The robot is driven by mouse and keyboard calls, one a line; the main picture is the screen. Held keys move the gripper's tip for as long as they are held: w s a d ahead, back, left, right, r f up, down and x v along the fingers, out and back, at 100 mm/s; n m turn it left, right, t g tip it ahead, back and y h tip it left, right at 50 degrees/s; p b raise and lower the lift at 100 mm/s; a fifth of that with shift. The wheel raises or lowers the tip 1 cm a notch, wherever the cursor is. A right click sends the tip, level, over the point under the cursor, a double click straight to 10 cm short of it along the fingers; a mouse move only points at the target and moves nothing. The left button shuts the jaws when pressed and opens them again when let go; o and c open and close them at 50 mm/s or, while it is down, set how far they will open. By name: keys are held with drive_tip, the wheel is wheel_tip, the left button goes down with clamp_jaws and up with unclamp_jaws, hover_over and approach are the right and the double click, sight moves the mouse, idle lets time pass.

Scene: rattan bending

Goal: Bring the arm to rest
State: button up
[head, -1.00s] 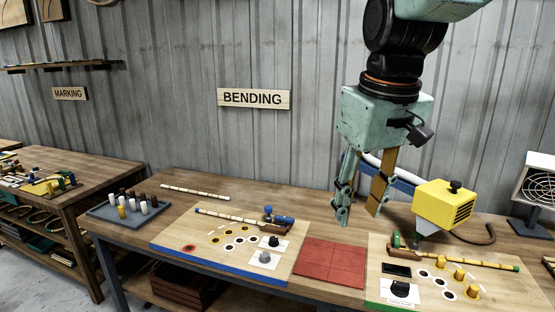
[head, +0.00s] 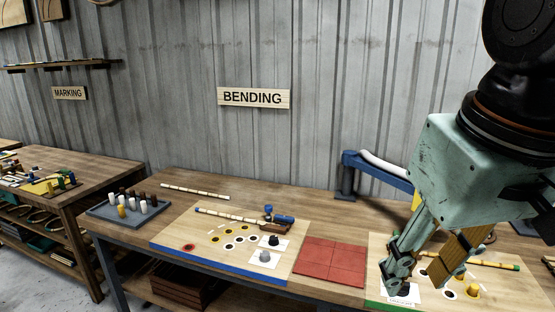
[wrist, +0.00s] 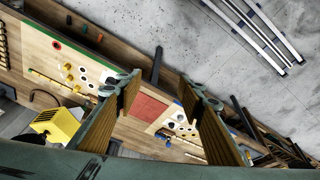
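My gripper (head: 425,275) hangs over the right-hand board in the head view, its fingers pointing down and in front of part of that board. In the wrist view my gripper (wrist: 160,98) has its two ribbed fingers wide apart with nothing between them. The bench and its boards lie below, beyond the fingertips. The right-hand board (head: 520,288) carries yellow pegs and a rattan pole with a green end.
The left-hand board (head: 175,262) holds a rattan pole (head: 228,215) and knobs. A red tiled mat (head: 330,262) lies between the boards. A grey peg tray (head: 100,212) stands at the left. A blue stand (head: 375,165) rises behind; a yellow heater (wrist: 57,124) shows in the wrist view.

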drive_tip(key=s+d+f+m, duration=0.1)
drive_tip(key=s+f, duration=0.2)
drive_tip(key=s, duration=0.4)
drive_tip(key=shift+s, duration=0.4)
